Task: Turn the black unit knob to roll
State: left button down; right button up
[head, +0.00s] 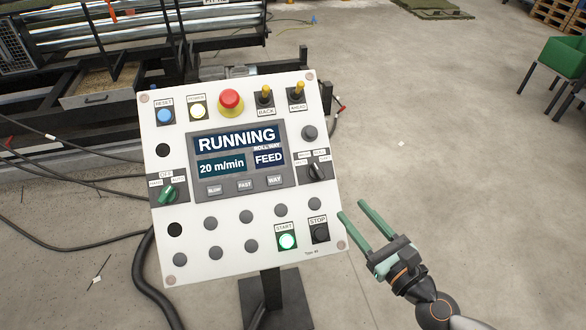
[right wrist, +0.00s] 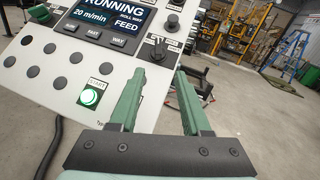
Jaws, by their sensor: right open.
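The black unit knob (head: 316,172) sits on a labelled plate at the right side of the white control panel (head: 190,262), right of the screen. Its pointer stands steeply, slightly tilted; its small labels are too fine to read. The knob also shows in the right wrist view (right wrist: 157,47), beyond the fingertips. My right gripper (head: 351,208) is open and empty, just off the panel's lower right edge, below and right of the knob, apart from it. Its two green fingers point up toward the panel. My left gripper is out of view.
The screen (head: 237,140) reads RUNNING, 20 m/min, FEED. The green START button (head: 287,240) is lit, with the black STOP button (head: 320,232) beside it. A green-handled knob (head: 168,193) is at left and a red mushroom button (head: 230,101) on top.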

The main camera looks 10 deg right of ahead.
aim_at(320, 174)
jog(key=shift+n, duration=0.5)
jog(key=p+x, duration=0.1)
jog(key=x, duration=0.2)
jog(key=p+x, duration=0.1)
jog(key=x, duration=0.3)
jog(key=p+x, duration=0.1)
jog(key=x, duration=0.3)
jog(key=shift+w+a+r, duration=0.1)
jog(key=shift+a+r, duration=0.15)
jog(key=shift+r, duration=0.05)
jog(key=shift+w+a, duration=0.25)
jog(key=shift+w, duration=0.45)
grip_shut()
